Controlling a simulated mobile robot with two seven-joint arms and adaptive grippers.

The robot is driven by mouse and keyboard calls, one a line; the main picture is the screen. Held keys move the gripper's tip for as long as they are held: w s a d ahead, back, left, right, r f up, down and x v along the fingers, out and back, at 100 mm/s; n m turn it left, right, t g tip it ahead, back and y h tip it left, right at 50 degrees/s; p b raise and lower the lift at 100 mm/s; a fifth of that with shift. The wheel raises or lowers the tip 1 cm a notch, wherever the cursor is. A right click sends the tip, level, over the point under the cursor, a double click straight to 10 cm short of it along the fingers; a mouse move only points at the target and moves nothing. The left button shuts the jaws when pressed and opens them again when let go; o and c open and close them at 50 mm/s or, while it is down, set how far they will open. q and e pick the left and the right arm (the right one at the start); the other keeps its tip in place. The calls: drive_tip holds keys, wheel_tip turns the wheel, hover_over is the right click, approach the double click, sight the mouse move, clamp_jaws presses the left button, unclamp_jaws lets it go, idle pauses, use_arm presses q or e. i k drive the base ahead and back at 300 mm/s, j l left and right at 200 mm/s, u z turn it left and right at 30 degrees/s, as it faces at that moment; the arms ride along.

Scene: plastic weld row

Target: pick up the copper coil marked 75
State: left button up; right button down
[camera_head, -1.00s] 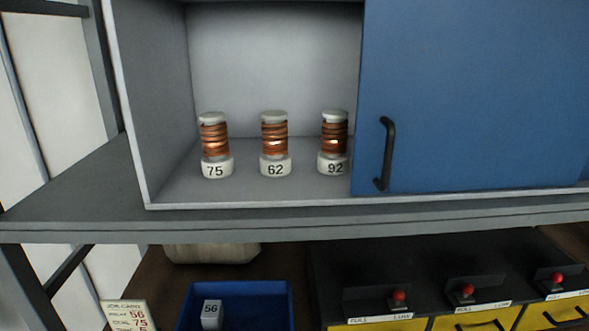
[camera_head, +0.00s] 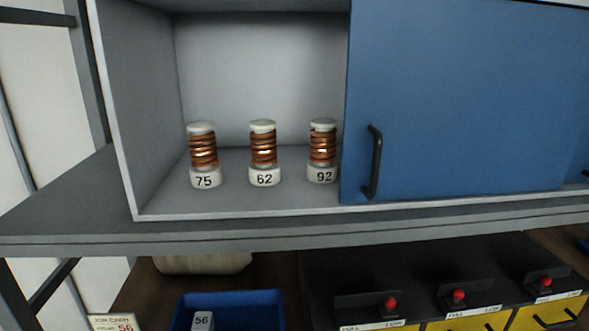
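The copper coil marked 75 (camera_head: 203,156) stands upright at the left of the open cabinet, a copper winding between a white cap and a white numbered base. The coil marked 62 (camera_head: 264,154) stands to its right, and the coil marked 92 (camera_head: 322,152) stands further right, near the blue door's edge. The three stand apart in a row on the cabinet floor. Neither of my grippers is in view.
The blue sliding door (camera_head: 450,100) with a black handle (camera_head: 374,162) covers the cabinet's right part. A shelf edge (camera_head: 300,236) runs below. Underneath are a blue bin (camera_head: 262,301) holding a block marked 56 (camera_head: 202,320), a job card (camera_head: 112,322) and yellow drawers (camera_head: 545,313) with red knobs.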

sight(205, 172)
drive_tip(key=k+j+u, duration=0.15)
drive_tip(key=j, duration=0.35)
drive_tip(key=k+j+u, duration=0.15)
drive_tip(key=j, duration=0.35)
drive_tip(key=j+u, duration=0.15)
drive_tip(key=j, duration=0.35)
